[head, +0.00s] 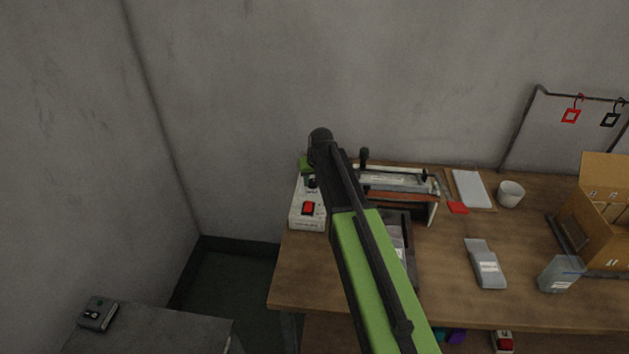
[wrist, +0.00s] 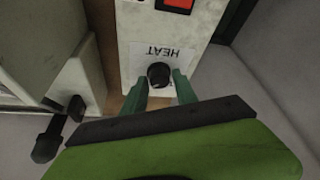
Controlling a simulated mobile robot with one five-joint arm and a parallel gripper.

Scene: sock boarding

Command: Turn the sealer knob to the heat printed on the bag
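The sealer's white control box (wrist: 200,50) has a black knob (wrist: 158,75) beside an upside-down HEAT label (wrist: 165,52). My gripper (wrist: 159,80) has its two green fingers on either side of the knob, with small gaps visible, so it looks open around it. The knob's pointer and scale are not readable. In the head view, my arm covers part of the control box (head: 306,222) and the sealer (head: 400,181). A clear bag (head: 560,274) with a white label stands on the table at right; its print is too small to read.
A red switch (head: 308,208) is on the control box, near the knob. A dark lever (wrist: 50,140) shows left of my gripper.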

